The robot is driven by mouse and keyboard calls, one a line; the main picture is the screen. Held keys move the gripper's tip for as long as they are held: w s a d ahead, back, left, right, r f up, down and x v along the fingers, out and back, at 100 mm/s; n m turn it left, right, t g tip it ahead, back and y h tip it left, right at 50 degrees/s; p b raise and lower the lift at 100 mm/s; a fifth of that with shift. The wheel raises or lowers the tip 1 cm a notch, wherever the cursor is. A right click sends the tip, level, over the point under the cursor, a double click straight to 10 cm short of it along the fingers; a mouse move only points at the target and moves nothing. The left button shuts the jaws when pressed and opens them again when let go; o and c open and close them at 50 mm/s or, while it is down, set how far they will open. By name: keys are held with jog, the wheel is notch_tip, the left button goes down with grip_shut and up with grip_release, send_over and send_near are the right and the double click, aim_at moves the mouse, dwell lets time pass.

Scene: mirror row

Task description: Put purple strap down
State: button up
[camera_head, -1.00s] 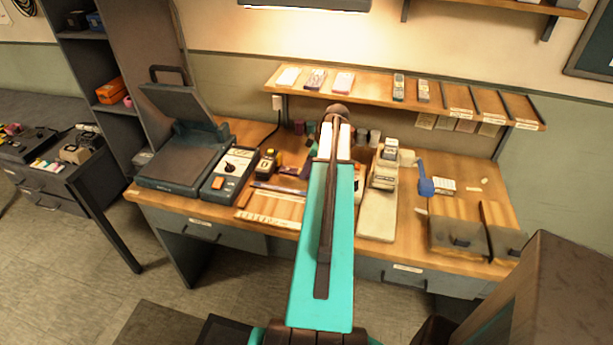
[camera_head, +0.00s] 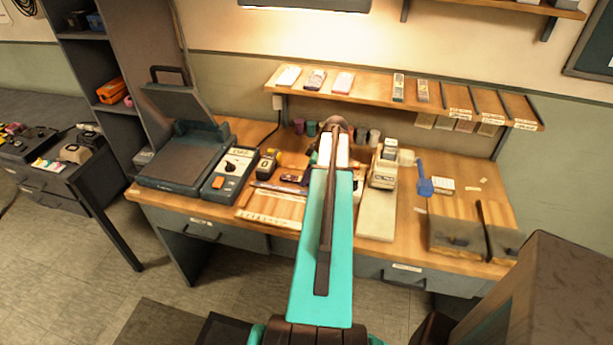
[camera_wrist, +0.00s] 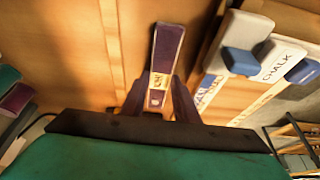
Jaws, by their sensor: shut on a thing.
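The purple strap (camera_wrist: 168,48) shows in the wrist view as a narrow dark purple strip with a pale label at its near end. My gripper (camera_wrist: 160,92) is shut on this near end, and the rest of the strap extends away from the jaws over a wooden surface. I cannot tell whether the strap touches that surface. In the head view my turquoise arm reaches over the workbench (camera_head: 400,222), and it mostly hides the gripper and strap.
A wooden tray (camera_head: 268,208) lies left of my arm, near a grey meter (camera_head: 230,172). A pale board with a device (camera_head: 384,172) stands to the right. A blue brush (camera_head: 424,180) lies farther right. A shelf (camera_head: 375,85) runs above the bench.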

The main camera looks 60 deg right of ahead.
jog(key=o, duration=1.2)
jog(key=shift+c, duration=0.2)
jog(key=shift+r, duration=0.15)
jog(key=b+v, duration=0.3)
jog(key=v, duration=0.9)
